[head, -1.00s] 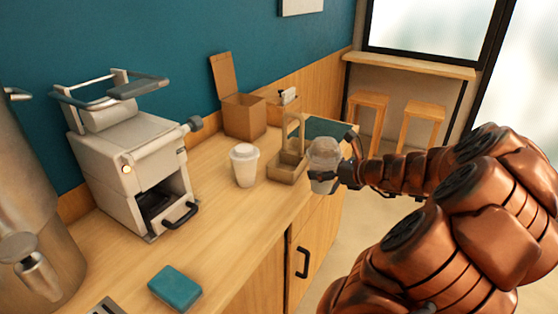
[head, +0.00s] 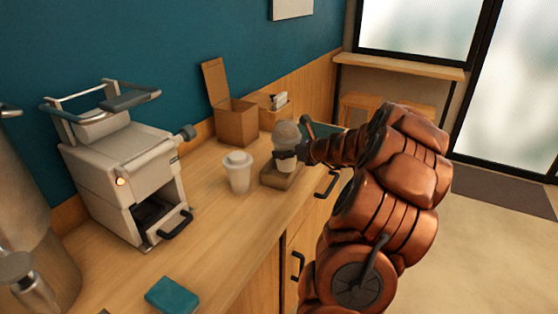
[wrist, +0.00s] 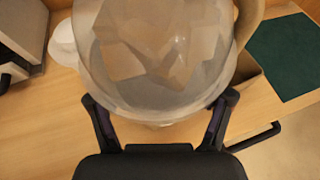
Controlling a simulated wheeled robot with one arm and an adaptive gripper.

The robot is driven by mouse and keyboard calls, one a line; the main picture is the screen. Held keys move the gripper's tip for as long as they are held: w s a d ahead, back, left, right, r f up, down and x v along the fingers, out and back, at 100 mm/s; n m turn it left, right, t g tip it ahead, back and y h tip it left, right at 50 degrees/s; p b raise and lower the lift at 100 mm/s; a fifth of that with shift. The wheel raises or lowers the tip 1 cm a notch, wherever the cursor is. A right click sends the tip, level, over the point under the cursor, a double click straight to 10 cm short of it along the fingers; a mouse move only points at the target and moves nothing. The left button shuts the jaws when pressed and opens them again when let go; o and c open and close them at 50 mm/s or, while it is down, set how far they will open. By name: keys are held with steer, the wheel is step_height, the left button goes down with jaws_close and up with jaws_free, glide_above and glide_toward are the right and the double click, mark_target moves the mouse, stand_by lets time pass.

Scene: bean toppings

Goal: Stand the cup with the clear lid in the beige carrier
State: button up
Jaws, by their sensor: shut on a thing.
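The cup with the clear domed lid (head: 286,134) is upright over the beige carrier (head: 279,182) in the head view. My gripper (head: 291,154) is shut around the cup's side. The cup's lower end overlaps the carrier, and I cannot tell whether it rests inside or hangs just above. The cup and my gripper hide most of the carrier's handle and compartments. In the wrist view the clear lid (wrist: 160,60) fills the top middle, with pale blocky pieces showing through, between my gripper's fingers (wrist: 160,98). Part of the carrier (wrist: 250,72) shows behind it.
A white-lidded cup (head: 238,173) stands left of the carrier. An open cardboard box (head: 237,124) and a small napkin holder (head: 273,112) stand behind. A coffee machine (head: 125,175) is at left. A blue sponge (head: 173,294) lies in front. A dark green mat (wrist: 288,55) is beside the carrier.

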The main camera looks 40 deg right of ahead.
mark_target(279, 162)
steer(key=w, duration=0.3)
steer(key=shift+w+d+p, duration=0.3)
steer(key=shift+w+d, duration=0.05)
steer(key=shift+w, duration=0.05)
steer(key=shift+w+f, duration=0.1)
steer(key=shift+f, duration=2.8)
steer(key=shift+w+f+p, duration=0.2)
steer(key=shift+f+p, duration=0.2)
steer(key=shift+f, duration=0.2)
steer(key=shift+f, duration=0.15)
steer(key=o, duration=0.6)
steer(key=shift+c, duration=0.2)
